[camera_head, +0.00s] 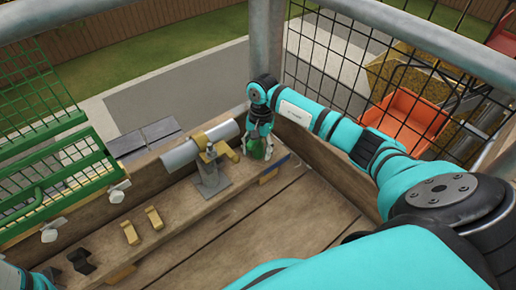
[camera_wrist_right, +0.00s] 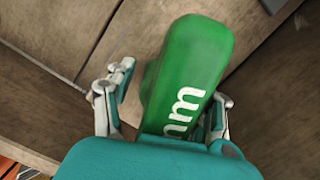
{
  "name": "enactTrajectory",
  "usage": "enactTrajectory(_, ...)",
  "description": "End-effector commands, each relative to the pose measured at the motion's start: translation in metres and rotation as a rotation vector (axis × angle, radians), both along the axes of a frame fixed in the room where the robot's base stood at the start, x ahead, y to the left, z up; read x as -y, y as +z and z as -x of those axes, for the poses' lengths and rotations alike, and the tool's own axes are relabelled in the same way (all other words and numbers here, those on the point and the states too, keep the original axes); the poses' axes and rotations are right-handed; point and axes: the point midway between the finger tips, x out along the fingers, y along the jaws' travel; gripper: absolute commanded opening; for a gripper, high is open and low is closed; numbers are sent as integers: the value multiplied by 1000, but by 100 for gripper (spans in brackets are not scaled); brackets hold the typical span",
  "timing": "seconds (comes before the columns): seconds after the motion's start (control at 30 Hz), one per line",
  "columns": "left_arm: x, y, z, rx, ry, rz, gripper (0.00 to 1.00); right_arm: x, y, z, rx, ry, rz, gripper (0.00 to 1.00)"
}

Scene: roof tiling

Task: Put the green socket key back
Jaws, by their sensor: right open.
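The green socket key (camera_head: 259,149) is at the far right end of the wooden shelf, partly hidden by my right gripper (camera_head: 257,146). In the right wrist view the green socket key (camera_wrist_right: 187,75) shows large, with white "mm" lettering on its side. My right gripper (camera_wrist_right: 165,108) is open, with one finger on each side of the green body. I cannot tell whether the fingers touch it. The lower end of the key is hidden by my gripper's palm. My left gripper is out of view; only a bit of teal arm shows at the lower left.
A grey stand with a brass clamp and metal tube (camera_head: 200,146) is left of my right gripper. Two brass brackets (camera_head: 142,226) and a black bracket (camera_head: 81,262) sit further along the shelf (camera_head: 180,222). A metal post (camera_head: 267,45) and mesh stand behind. The plank floor (camera_head: 270,225) is clear.

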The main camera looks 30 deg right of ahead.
Motion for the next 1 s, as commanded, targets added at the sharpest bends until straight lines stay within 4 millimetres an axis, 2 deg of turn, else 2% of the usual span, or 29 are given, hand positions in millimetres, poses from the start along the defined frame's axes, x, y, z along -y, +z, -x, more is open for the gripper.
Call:
enactTrajectory(0.17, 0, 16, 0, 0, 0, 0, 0, 2, 23, -2, 3, 0, 1, 54)
enactTrajectory(0.4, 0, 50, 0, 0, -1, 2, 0, 8, 77, -5, 3, 1, 2, 54)
enactTrajectory(0.6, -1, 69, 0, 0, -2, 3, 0, 12, 109, -6, 1, 0, 2, 54)
enactTrajectory(0.77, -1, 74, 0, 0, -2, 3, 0, 13, 121, -7, 0, 0, 0, 54)
enactTrajectory(1.0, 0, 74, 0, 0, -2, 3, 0, 13, 122, -7, 0, 0, 0, 54)
